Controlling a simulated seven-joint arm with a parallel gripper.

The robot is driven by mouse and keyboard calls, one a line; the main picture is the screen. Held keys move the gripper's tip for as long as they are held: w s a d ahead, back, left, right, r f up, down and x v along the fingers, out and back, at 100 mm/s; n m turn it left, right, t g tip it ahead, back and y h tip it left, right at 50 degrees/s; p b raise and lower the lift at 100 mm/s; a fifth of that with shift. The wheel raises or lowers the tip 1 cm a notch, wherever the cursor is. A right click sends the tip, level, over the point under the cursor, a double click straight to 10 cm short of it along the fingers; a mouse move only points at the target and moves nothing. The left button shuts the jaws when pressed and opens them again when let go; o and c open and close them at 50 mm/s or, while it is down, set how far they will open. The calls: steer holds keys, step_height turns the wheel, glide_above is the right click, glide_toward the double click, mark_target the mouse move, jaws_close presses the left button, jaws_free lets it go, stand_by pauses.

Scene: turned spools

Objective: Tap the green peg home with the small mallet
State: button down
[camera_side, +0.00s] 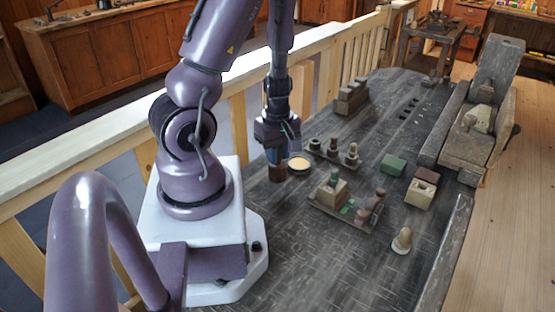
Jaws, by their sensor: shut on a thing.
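My gripper (277,152) points straight down over the near left part of the dark worktop. It is shut on a brown cylindrical piece (278,173) that shows just below the fingertips. I cannot tell whether this is the small mallet, or whether it touches the worktop. The green peg (334,176) stands upright in a pale wooden block (329,192) to the right of my gripper. How deep the peg sits is too small to tell. A reddish-brown turned piece (371,206) lies on the same low board, right of the block; its exact shape is unclear.
A round pale-topped dish (299,164) is close right of my gripper. Behind it, a rack (333,148) holds several spools. The front worktop is mostly clear.

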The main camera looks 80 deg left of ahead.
step_height(320, 180, up, 7)
steer(key=shift+w, duration=0.15)
steer(key=w+d+r, duration=0.2)
steer(key=w+d, duration=0.4)
steer(key=w, duration=0.6)
steer(key=shift+d, duration=0.3)
stand_by(0.4)
steer(key=shift+f, duration=1.4)
steer(key=shift+r, duration=1.1)
